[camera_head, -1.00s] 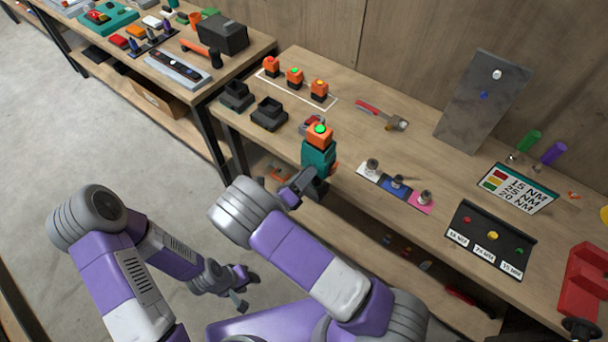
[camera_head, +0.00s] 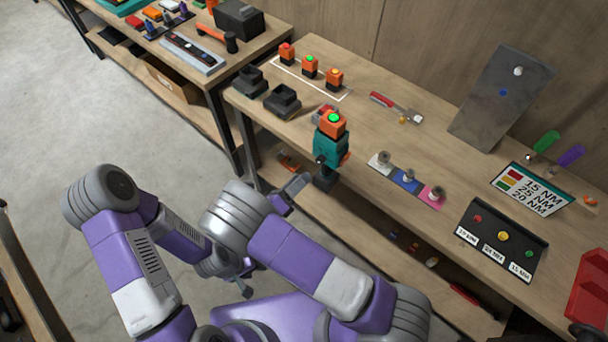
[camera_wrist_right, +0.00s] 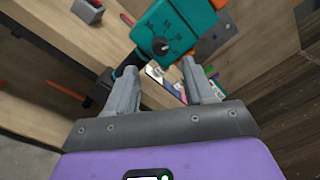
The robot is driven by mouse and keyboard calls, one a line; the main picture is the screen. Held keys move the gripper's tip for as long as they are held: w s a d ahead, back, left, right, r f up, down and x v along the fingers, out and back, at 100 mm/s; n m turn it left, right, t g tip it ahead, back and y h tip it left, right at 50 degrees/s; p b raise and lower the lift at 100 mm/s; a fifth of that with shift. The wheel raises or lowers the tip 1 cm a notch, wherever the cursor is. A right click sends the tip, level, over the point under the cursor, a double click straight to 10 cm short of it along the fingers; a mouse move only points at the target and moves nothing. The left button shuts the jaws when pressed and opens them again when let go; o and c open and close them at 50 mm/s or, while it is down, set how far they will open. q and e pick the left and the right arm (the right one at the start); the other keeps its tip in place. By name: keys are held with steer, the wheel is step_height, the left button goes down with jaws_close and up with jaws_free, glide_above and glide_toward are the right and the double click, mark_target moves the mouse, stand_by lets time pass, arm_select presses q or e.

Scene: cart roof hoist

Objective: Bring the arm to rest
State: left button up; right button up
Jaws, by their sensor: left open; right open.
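My right gripper (camera_head: 292,190) is open and empty near the bench's front edge, at the lower left of a teal power tool (camera_head: 331,150) with an orange block and green light on top. In the right wrist view the two fingers (camera_wrist_right: 163,92) are spread, and the teal tool (camera_wrist_right: 172,32) with its dial is ahead, beyond the fingertips. The tool stands upright at the bench's front edge; its foot is dark. My left gripper (camera_head: 246,284) is open, low over the floor, clear of the bench, partly hidden by my arms.
The workbench (camera_head: 390,140) carries black holders (camera_head: 282,101), orange blocks in a white outline, a red-handled tool (camera_head: 396,105), a strip of sockets (camera_head: 407,178), a grey panel (camera_head: 503,95) and a torque sign (camera_head: 533,187). A second bench is at upper left. Floor at left is free.

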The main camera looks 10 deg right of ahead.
stand_by(0.5)
steer(key=s+d+f+m+g+y+b, duration=0.1)
steer(key=s+d+f+m+g+y, duration=0.1)
steer(key=s+d+f+m+g, duration=0.4)
steer(key=s+d+f+m+g+y+b, duration=0.1)
steer(key=s+d+f+m+g, duration=0.15)
steer(key=s+f+g, duration=0.45)
steer(key=s+a+f+m+g+y+b, duration=0.3)
steer(key=s+a+f+m+y, duration=0.1)
steer(key=s+f+m+y, duration=0.6)
steer(key=w+a+f+m+y, duration=0.15)
steer(key=a+m+y, duration=0.25)
steer(key=m, duration=0.5)
steer(key=w+m+t+b, duration=0.1)
steer(key=m+t, duration=0.1)
steer(key=m, duration=0.2)
steer(key=w+d+f+m+t+y, duration=0.1)
steer(key=w+m, duration=0.1)
steer(key=m, duration=0.1)
steer(key=w+m+t+y+b, duration=0.1)
steer(key=m+t, duration=0.1)
steer(key=m, duration=0.2)
steer(key=shift+w+d+f+m+t+b, duration=0.25)
steer(key=shift+w+d+m+t+b, duration=0.05)
steer(key=shift+w+d+m+b, duration=0.05)
